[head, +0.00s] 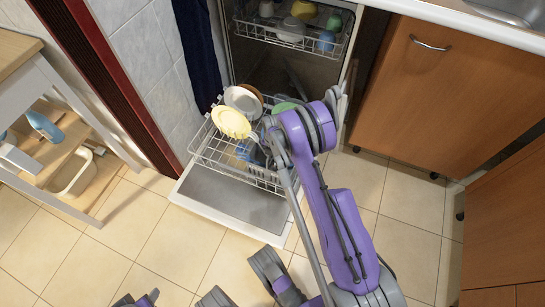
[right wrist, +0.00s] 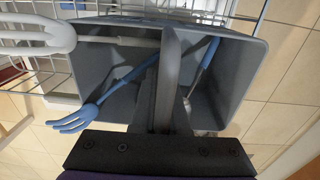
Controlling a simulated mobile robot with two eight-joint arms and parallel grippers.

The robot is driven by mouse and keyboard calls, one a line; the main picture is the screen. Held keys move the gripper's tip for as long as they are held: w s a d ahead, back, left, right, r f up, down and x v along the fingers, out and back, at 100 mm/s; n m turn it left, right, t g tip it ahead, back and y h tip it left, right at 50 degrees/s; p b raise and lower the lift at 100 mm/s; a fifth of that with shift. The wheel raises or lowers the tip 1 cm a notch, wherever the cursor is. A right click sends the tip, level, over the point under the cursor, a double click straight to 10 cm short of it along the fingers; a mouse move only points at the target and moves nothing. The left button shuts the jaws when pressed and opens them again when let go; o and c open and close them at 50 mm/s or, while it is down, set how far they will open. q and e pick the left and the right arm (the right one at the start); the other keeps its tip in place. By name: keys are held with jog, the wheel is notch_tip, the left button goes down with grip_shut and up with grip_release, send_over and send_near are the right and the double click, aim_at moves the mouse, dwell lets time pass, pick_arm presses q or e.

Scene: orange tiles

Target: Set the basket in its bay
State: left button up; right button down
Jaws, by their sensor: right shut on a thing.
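The basket is a grey open cutlery box, seen close up in the right wrist view (right wrist: 238,85). A blue fork (right wrist: 95,108) and a spoon with a blue handle (right wrist: 205,65) lie slanted in it. My right gripper (right wrist: 168,60) is shut on the basket's middle part, with the basket just beyond the palm. In the head view the right gripper (head: 268,146) is over the pulled-out lower rack (head: 213,158) of the dishwasher, and my arm hides much of the basket there. The bay cannot be made out clearly.
Plates, including a yellow one (head: 231,122), stand at the rack's back left. The open dishwasher door (head: 225,198) lies below the rack. The upper rack (head: 285,33) holds dishes. A wooden cabinet (head: 430,90) is on the right, a shelf unit on the left. Tiled floor is clear in front.

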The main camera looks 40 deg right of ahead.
jog(key=shift+f+b, duration=0.8)
jog(key=shift+f, duration=0.3)
jog(key=shift+f, duration=0.9)
jog(key=c, duration=0.8)
grip_release()
jog(key=shift+c, duration=0.2)
notch_tip(320, 180, up, 10)
jog(key=p, duration=0.2)
jog(key=shift+s+r+p, duration=0.1)
jog(key=shift+s+p, duration=0.05)
jog(key=shift+p, duration=0.2)
jog(key=shift+r, duration=0.35)
